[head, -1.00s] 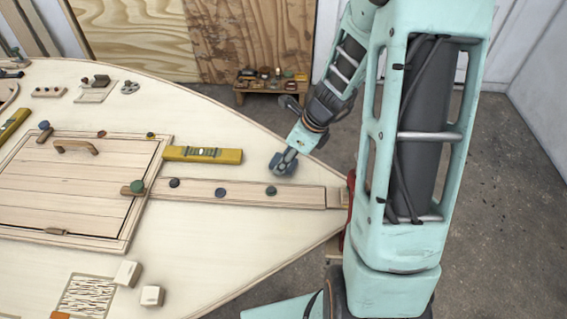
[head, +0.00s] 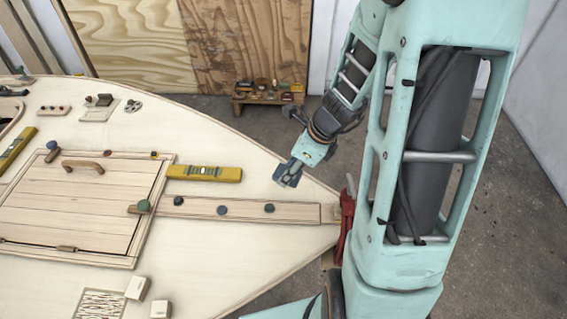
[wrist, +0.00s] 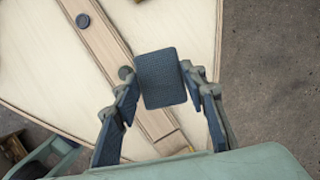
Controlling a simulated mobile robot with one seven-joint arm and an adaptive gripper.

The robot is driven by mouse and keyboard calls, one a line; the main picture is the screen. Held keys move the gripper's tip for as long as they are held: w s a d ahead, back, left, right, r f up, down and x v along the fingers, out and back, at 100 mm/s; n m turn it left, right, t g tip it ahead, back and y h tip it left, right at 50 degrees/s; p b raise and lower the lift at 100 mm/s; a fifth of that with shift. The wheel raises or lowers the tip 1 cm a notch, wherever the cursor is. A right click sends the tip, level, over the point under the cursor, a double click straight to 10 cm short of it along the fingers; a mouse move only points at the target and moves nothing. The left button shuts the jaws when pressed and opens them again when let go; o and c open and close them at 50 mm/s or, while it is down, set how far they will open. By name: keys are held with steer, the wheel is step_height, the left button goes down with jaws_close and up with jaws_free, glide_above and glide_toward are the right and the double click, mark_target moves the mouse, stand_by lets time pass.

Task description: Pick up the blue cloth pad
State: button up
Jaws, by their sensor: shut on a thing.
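The blue cloth pad (wrist: 161,78) is a dark blue, woven-looking rectangle in the wrist view. It sits between the two fingertips of my gripper (wrist: 157,70), which is shut on it by its left and right edges. In the head view my gripper (head: 290,168) is over the right, narrowing part of the pale deck, with the small dark blue pad (head: 285,177) at its tip. The pad covers part of the wooden plank in the wrist view. The gap between pad and deck is hard to judge.
A long plank (head: 240,209) with several dark round knobs runs along the deck (head: 250,255). A yellow level (head: 204,173) lies left of my gripper. A red clamp (head: 347,222) grips the deck's pointed end. A low shelf of small items (head: 268,91) stands behind on the floor.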

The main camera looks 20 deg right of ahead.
steer(key=s+d+r, duration=0.2)
steer(key=s+r, duration=0.3)
steer(key=s, duration=0.4)
steer(key=shift+s, duration=0.3)
steer(key=shift+o, duration=0.9)
steer(key=shift+c, duration=1.3)
steer(key=shift+f, duration=0.1)
